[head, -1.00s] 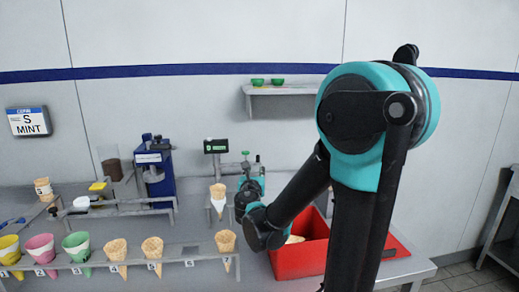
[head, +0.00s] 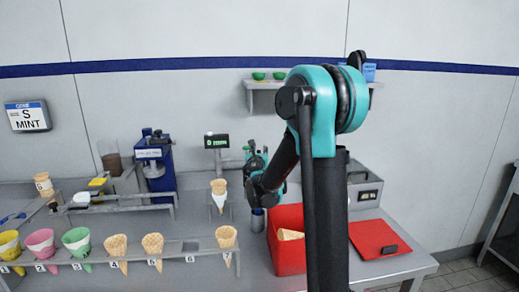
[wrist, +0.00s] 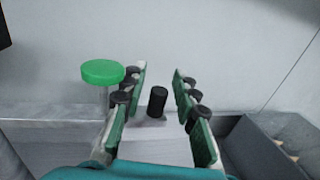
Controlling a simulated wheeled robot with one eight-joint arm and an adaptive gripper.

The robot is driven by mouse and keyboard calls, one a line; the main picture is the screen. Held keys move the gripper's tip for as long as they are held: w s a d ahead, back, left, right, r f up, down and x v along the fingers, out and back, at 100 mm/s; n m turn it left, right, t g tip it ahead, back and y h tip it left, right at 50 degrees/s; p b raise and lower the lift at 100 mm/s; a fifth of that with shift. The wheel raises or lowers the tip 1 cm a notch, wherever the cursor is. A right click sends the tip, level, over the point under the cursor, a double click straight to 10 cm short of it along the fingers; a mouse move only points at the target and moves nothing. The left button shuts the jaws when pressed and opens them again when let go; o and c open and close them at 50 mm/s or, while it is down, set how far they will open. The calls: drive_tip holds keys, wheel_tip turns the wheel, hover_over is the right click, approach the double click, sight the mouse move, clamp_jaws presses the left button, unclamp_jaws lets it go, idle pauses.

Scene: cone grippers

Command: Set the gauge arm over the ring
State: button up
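My gripper (wrist: 158,78) is open, its green-padded fingers on either side of a short black knob (wrist: 157,101) on a pale block. Both fingers look apart from the knob. A post with a flat green top (wrist: 103,72) stands left of the fingers in the wrist view. A cone (head: 219,187) stands in a small stand left of my gripper. I cannot tell clearly which parts are the gauge arm and the ring.
A red bin (head: 287,262) with a cone piece stands behind my arm. A grey metal box (head: 362,188) and a red board (head: 378,239) are at right. A rack (head: 90,268) of cones lines the front left. A blue machine (head: 155,165) stands at the back.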

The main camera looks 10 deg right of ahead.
drive_tip(key=shift+x, duration=1.4)
drive_tip(key=shift+c, duration=0.2)
clamp_jaws()
